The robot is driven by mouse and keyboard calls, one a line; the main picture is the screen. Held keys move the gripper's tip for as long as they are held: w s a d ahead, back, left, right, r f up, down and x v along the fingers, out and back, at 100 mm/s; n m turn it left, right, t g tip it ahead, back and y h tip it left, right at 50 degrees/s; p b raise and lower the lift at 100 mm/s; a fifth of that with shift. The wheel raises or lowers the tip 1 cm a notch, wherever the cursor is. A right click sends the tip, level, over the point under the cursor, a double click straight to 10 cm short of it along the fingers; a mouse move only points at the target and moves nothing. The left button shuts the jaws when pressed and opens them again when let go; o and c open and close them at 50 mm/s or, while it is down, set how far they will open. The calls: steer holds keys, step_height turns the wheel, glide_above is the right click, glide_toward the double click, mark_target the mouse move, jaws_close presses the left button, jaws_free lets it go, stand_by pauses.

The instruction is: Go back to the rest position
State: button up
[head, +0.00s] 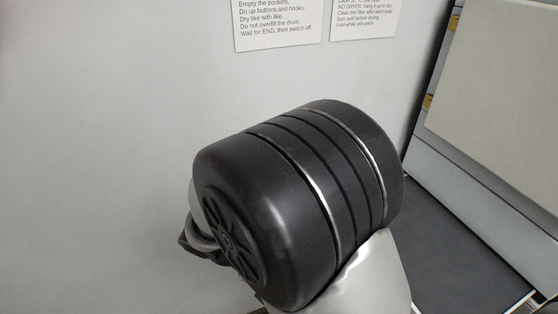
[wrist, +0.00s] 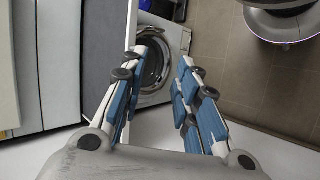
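My gripper (wrist: 169,62) shows in the wrist view with its two blue-padded fingers spread apart and nothing between them. It is open and points toward a white front-loading machine (wrist: 182,38) with a round door opening (wrist: 155,68), which lies farther off beyond the fingers. The fingers partly cover that machine. In the head view my own black arm joint fills the middle, and my gripper cannot be made out there.
Two printed notices (head: 275,22) (head: 363,18) hang on the pale wall (head: 100,150). At the right stands a unit with a beige panel (head: 495,90) and a dark surface (head: 455,250) beside it. Brown tiled floor (wrist: 235,70) shows clear in the wrist view.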

steer(key=s+d+r+t+y, duration=0.2)
steer(key=s+d+r+y, duration=0.2)
steer(key=r, duration=0.3)
steer(key=s+d+r+m+t+y, duration=0.1)
steer(key=s+d+r+t+y, duration=0.2)
steer(key=r, duration=0.4)
steer(key=s+d+y, duration=0.1)
steer(key=y, duration=0.1)
steer(key=shift+s+r+m+t+y, duration=0.2)
steer(key=shift+m+t+y, duration=0.1)
